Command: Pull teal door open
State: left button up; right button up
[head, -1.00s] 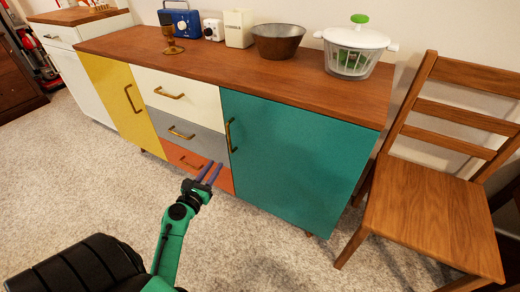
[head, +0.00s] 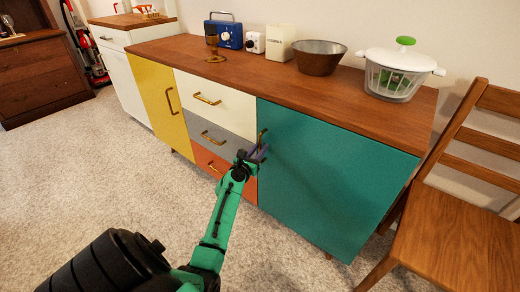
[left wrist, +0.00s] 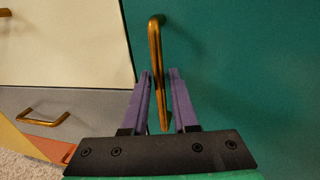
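The teal door (head: 322,180) is the right-hand front of the sideboard and looks closed. Its brass handle (head: 262,138) is a vertical bar near the door's left edge, partly hidden by my gripper in the head view. In the left wrist view the handle (left wrist: 155,70) runs down between the two purple fingers. My left gripper (head: 258,152) is open, with one finger on each side of the handle (left wrist: 159,95) and a gap visible on both sides. My right gripper is not in view.
Left of the door are a white drawer (head: 213,98), a grey drawer (head: 212,134), an orange drawer (head: 210,163) and a yellow door (head: 162,105). A wooden chair (head: 455,225) stands close to the right end. The carpet (head: 90,170) in front is clear.

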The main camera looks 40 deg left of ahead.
pick_arm(q)
grip_shut()
dwell(1.3)
